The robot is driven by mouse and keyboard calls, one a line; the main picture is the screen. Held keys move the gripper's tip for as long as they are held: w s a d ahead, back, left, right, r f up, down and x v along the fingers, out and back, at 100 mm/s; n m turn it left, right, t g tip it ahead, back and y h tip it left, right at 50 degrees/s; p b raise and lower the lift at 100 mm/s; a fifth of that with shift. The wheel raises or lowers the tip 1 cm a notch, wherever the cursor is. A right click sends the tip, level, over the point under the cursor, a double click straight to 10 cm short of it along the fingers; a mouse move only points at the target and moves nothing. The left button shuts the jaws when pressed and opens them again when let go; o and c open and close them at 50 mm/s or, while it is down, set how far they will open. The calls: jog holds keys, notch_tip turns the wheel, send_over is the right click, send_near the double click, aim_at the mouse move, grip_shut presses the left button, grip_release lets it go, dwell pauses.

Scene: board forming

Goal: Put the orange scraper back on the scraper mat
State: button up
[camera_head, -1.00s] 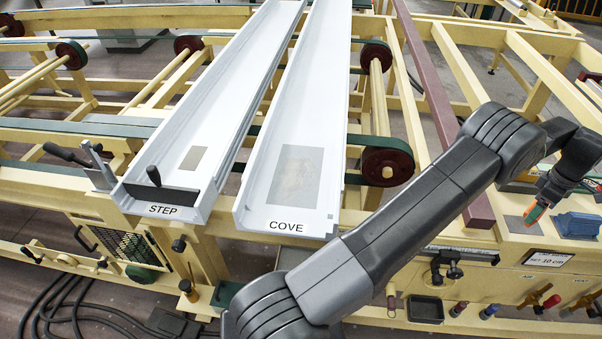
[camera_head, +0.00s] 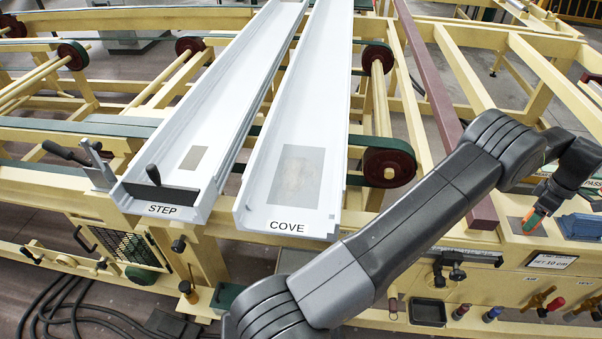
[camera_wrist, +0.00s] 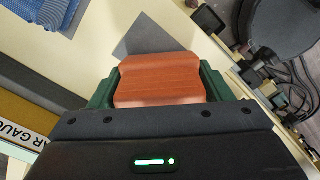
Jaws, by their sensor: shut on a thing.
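The orange scraper (camera_wrist: 158,80) sits between the two green fingers of my gripper (camera_wrist: 157,88), which is shut on it. In the head view the scraper (camera_head: 533,221) is a small orange patch at the right, below my gripper (camera_head: 540,210). The scraper mat (camera_wrist: 146,38) is a flat dark grey patch on the cream surface, partly hidden behind the scraper in the wrist view. In the head view the mat (camera_head: 516,226) shows just left of the scraper. I cannot tell whether the scraper touches it.
A blue item (camera_head: 580,227) lies right of the scraper; it also shows in the wrist view (camera_wrist: 45,14). A black tray (camera_head: 428,312) and several coloured-handled tools hang along the front. Two long white moulds (camera_head: 262,180), marked STEP and COVE, lie at centre left.

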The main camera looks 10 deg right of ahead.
jog(key=shift+f, duration=0.25)
jog(key=o, duration=1.1)
notch_tip(320, 180, up, 14)
jog(key=shift+f+b, duration=0.1)
jog(key=shift+b, duration=0.9)
notch_tip(320, 180, down, 14)
jog(key=shift+r+p, duration=0.2)
jog(key=shift+p, duration=0.8)
jog(key=shift+r, duration=0.1)
